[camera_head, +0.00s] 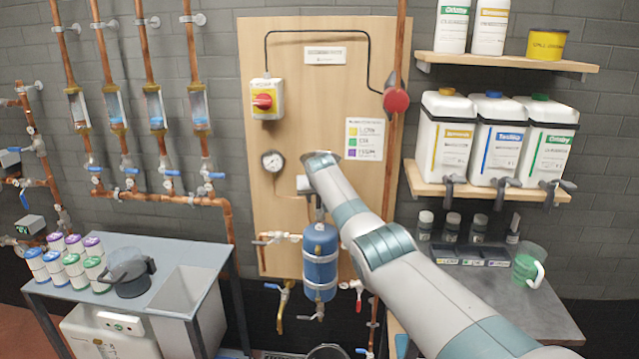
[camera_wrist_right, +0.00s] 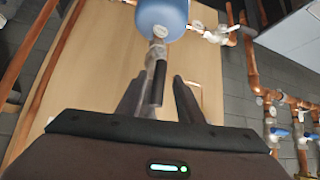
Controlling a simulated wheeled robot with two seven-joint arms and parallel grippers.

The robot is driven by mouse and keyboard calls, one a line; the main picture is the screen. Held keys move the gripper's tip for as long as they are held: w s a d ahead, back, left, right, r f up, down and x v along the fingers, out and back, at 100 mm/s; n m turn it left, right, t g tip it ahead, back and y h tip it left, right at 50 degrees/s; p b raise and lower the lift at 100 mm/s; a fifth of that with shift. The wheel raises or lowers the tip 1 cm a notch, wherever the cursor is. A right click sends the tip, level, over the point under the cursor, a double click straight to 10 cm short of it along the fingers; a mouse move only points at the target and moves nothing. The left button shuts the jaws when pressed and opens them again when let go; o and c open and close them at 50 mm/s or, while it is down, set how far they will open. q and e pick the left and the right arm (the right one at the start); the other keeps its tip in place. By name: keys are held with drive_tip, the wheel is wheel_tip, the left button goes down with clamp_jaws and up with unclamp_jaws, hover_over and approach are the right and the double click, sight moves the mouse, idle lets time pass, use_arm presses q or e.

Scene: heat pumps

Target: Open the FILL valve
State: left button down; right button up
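No FILL label is readable, so I cannot tell which valve it names. A blue vessel (camera_head: 320,262) hangs on the wooden board; it also shows in the right wrist view (camera_wrist_right: 161,16). A grey metal fitting with a dark end (camera_wrist_right: 157,72) joins the vessel. My right gripper (camera_wrist_right: 157,88) is open, its two dark fingers apart on either side of this fitting. I cannot tell whether they touch it. My left gripper is out of view.
A grey table (camera_head: 190,262) stands left, shelves with canisters (camera_head: 445,140) right.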

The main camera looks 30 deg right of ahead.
drive_tip(key=shift+v, duration=1.15)
drive_tip(key=b+v, duration=0.4)
drive_tip(key=v, duration=1)
drive_tip(key=shift+s, duration=0.2)
drive_tip(key=shift+a+r, duration=0.1)
